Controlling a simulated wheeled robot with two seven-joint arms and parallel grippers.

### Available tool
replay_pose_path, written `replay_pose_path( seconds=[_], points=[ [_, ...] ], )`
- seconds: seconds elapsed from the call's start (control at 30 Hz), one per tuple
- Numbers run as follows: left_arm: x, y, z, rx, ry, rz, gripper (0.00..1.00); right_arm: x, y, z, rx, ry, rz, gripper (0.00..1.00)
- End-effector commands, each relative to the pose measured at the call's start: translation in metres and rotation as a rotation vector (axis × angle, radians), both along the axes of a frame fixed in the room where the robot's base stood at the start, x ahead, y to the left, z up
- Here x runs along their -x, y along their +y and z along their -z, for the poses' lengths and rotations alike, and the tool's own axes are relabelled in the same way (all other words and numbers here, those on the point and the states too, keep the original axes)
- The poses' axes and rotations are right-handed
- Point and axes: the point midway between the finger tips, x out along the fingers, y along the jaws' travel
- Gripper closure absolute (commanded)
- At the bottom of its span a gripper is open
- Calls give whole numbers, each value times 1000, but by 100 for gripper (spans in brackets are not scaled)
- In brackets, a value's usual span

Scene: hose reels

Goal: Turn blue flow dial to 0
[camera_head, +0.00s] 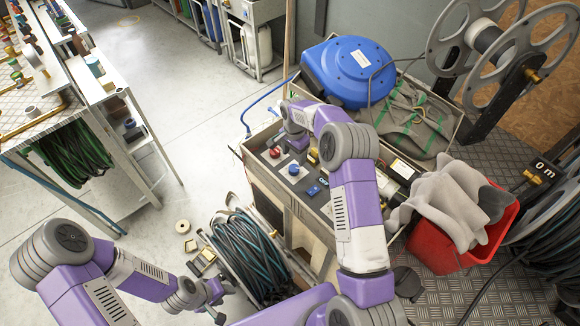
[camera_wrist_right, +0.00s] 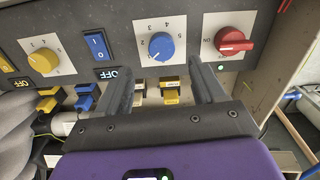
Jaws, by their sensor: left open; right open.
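The blue flow dial (camera_wrist_right: 160,46) sits on a white numbered plate on the dark control panel. In the right wrist view its pale pointer mark is at its lower left; the exact number is too small to tell. It also shows in the head view (camera_head: 293,169). My right gripper (camera_wrist_right: 163,72) is open, with one finger on each side below the dial, empty and apparently apart from it. In the head view the right gripper (camera_head: 296,142) is partly hidden by its own arm. My left gripper (camera_head: 217,302) is open and empty, low at the left, beside the hose coil.
A red knob (camera_wrist_right: 235,42) is right of the blue dial. A blue rocker switch (camera_wrist_right: 97,46) and a yellow dial (camera_wrist_right: 43,60) are to the left. Small yellow blocks (camera_wrist_right: 172,98) lie beyond the fingers. A coiled hose (camera_head: 248,255) stands by the cart.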

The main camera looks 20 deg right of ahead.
Motion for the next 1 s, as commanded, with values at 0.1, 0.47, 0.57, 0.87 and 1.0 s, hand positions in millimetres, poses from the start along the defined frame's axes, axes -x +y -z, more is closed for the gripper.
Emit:
replay_pose_path(
  seconds=[0.1, 0.47, 0.57, 0.87, 1.0],
  points=[
    [0, 0, 7, 0, 0, 0, 57, 0, 0, 9, 0, 0, 0, 31],
    [0, 0, 12, 0, 0, 0, 57, 0, 1, 59, -2, 1, -1, 31],
    [0, 0, 13, 0, 0, 0, 57, 0, 0, 71, -1, 0, -1, 31],
    [0, 0, 14, 0, 0, 0, 57, 0, 0, 81, -1, -2, 0, 31],
    [0, 0, 14, 0, 0, 0, 57, 0, 0, 81, -1, -2, -1, 34]
  ],
)
